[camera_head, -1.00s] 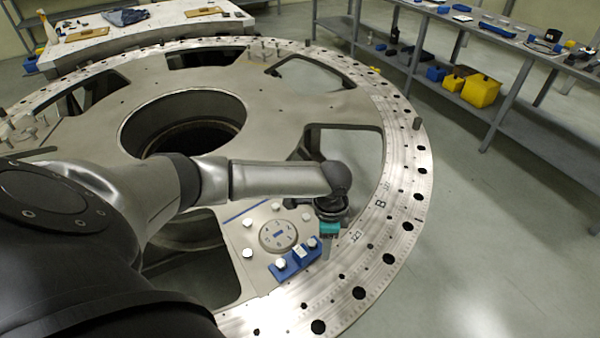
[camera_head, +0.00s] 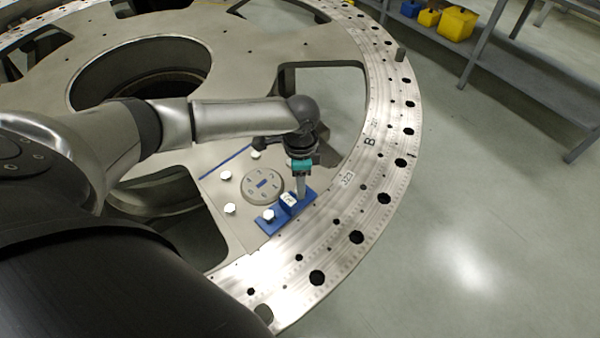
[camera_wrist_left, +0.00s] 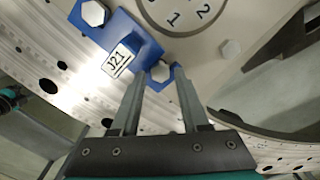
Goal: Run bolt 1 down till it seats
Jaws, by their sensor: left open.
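A round grey dial plate (camera_head: 262,185) with numbers is fixed to the turret plate (camera_head: 222,240), with several silver hex bolts around it. In the left wrist view, the number 1 on the dial (camera_wrist_left: 173,18) faces a hex bolt (camera_wrist_left: 160,71) at the end of a blue bracket (camera_wrist_left: 125,35). My left gripper (camera_wrist_left: 158,84) is open, with a fingertip on either side of that bolt; I cannot tell whether they touch it. In the head view, my left gripper (camera_head: 301,195) points down at the bracket's right end and hides that bolt.
The bracket carries a white J21 tag (camera_wrist_left: 119,60) and another bolt (camera_wrist_left: 93,13) at its other end. A further bolt (camera_wrist_left: 230,48) stands to the right, near the number 2. Large cut-outs open in the turret plate.

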